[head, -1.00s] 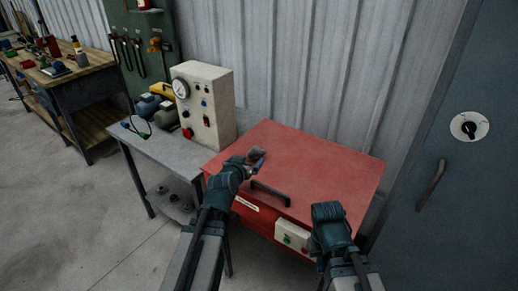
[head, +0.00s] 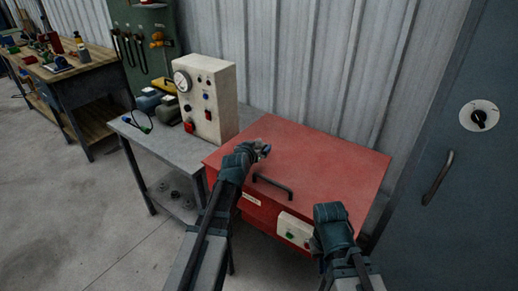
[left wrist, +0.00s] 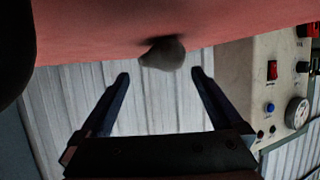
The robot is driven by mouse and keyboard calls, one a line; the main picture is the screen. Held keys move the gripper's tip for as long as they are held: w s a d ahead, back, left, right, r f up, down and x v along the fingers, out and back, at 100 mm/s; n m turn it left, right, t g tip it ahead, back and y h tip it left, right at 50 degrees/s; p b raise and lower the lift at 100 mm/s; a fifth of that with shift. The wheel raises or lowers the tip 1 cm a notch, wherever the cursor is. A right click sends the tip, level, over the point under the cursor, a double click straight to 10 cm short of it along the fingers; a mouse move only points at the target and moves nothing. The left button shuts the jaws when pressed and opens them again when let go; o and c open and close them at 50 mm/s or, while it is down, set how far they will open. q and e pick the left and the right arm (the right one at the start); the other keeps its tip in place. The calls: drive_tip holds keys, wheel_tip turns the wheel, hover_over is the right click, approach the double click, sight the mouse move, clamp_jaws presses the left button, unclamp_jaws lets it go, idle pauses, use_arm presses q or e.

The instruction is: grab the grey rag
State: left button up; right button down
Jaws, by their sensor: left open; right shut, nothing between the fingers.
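The grey rag (left wrist: 162,53) is a small, crumpled grey lump on the red top (left wrist: 90,30) in the left wrist view. My left gripper (left wrist: 160,75) is open, its two dark fingers apart on either side of the rag's line and not closed on it. In the head view my left gripper (head: 262,150) is over the left part of the red lid (head: 325,165); the rag is mostly hidden there by the gripper. My right gripper (head: 330,212) is shut and empty, at the front right of the red machine; its fingertips are hard to make out.
A grey table (head: 170,145) with a white gauge panel (head: 206,100) stands to the left. A blue cabinet (head: 440,220) is at right. The lid's right part is clear.

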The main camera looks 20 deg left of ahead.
sight(259, 142)
use_arm(q)
drive_tip(key=b+x, duration=0.1)
drive_tip(key=x, duration=0.4)
drive_tip(key=shift+w+r, duration=0.15)
drive_tip(key=shift+w, duration=0.05)
drive_tip(key=shift+s+r, duration=0.1)
drive_tip(key=shift+c, duration=0.6)
drive_tip(key=c, duration=1.2)
drive_tip(key=shift+r, duration=0.1)
drive_tip(key=shift+c, duration=0.2)
wheel_tip(259, 142, up, 10)
drive_tip(key=p, duration=0.9)
drive_tip(key=shift+p, duration=0.35)
